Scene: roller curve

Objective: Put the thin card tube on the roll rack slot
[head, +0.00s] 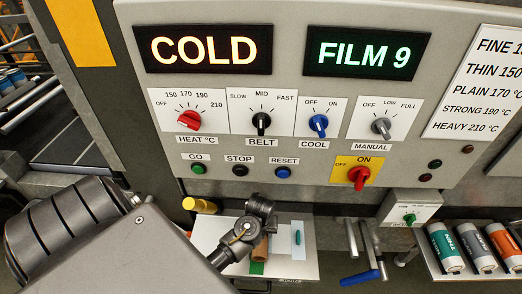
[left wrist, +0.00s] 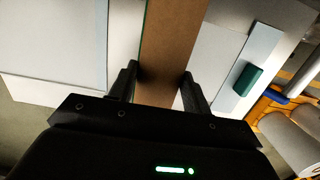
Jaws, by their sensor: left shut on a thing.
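A brown card tube (left wrist: 172,45) runs between the two fingers of my left gripper (left wrist: 159,88) in the left wrist view, and the gripper is shut on it. Its far end runs out of the top of that view. In the head view my left gripper (head: 255,236) is over a pale board below the control panel, and a short brown part of the tube (head: 260,250) shows beside it. A rack at the right holds rolls marked with coloured bands, such as a teal THIN roll (head: 444,248). I cannot make out an empty slot there. My right gripper is not in view.
The control panel (head: 290,175) stands behind, with lit COLD (head: 204,50) and FILM 9 (head: 364,54) displays. A yellow roll (head: 200,205) lies left of the board (head: 210,232). A strip with a green piece (head: 297,238) lies on the board. A blue-handled crank (head: 360,277) stands right of it.

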